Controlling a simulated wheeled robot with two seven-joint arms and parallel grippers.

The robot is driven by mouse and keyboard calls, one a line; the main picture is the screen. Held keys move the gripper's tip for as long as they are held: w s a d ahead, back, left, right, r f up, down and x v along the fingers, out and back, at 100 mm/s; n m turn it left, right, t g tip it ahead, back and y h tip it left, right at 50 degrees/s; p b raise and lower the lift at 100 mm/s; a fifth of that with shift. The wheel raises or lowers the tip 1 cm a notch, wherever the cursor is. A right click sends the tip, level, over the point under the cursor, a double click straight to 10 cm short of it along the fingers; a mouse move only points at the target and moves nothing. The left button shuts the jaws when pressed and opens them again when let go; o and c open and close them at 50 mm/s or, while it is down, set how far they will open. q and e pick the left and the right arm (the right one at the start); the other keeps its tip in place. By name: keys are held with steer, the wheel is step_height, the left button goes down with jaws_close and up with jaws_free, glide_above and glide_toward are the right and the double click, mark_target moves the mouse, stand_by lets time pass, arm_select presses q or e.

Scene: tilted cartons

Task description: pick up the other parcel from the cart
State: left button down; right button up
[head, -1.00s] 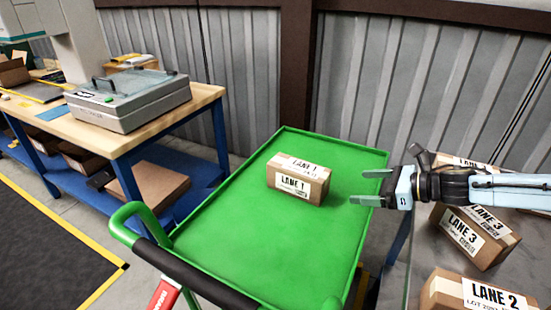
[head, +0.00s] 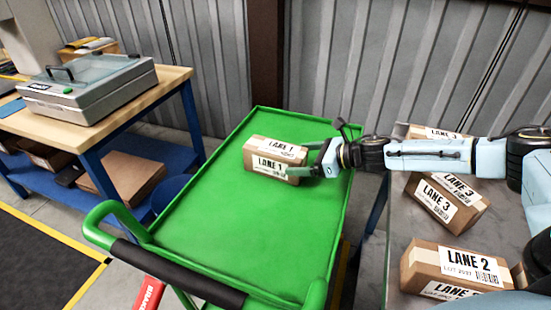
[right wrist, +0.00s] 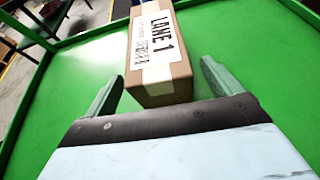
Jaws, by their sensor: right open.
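The parcel (head: 274,160) is a brown carton labelled LANE 1, upright on the green cart (head: 225,225). It also shows in the right wrist view (right wrist: 160,75), with its near end between the two fingers. My right gripper (head: 309,163) is open at the parcel's right end. In the right wrist view the right gripper (right wrist: 160,85) has a finger on each side of the carton, with green gaps showing between. My left gripper is not in view.
Cartons labelled LANE 3 (head: 447,202) and LANE 2 (head: 458,262) lie on a grey surface at the right, some tilted. A workbench (head: 120,110) with a grey machine (head: 88,88) stands at the left. The cart has a raised rim and a handle (head: 170,270).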

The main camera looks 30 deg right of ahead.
mark_target(290, 157)
steer(key=shift+x, duration=1.95)
steer(key=shift+r, duration=0.3)
steer(key=c, duration=1.3)
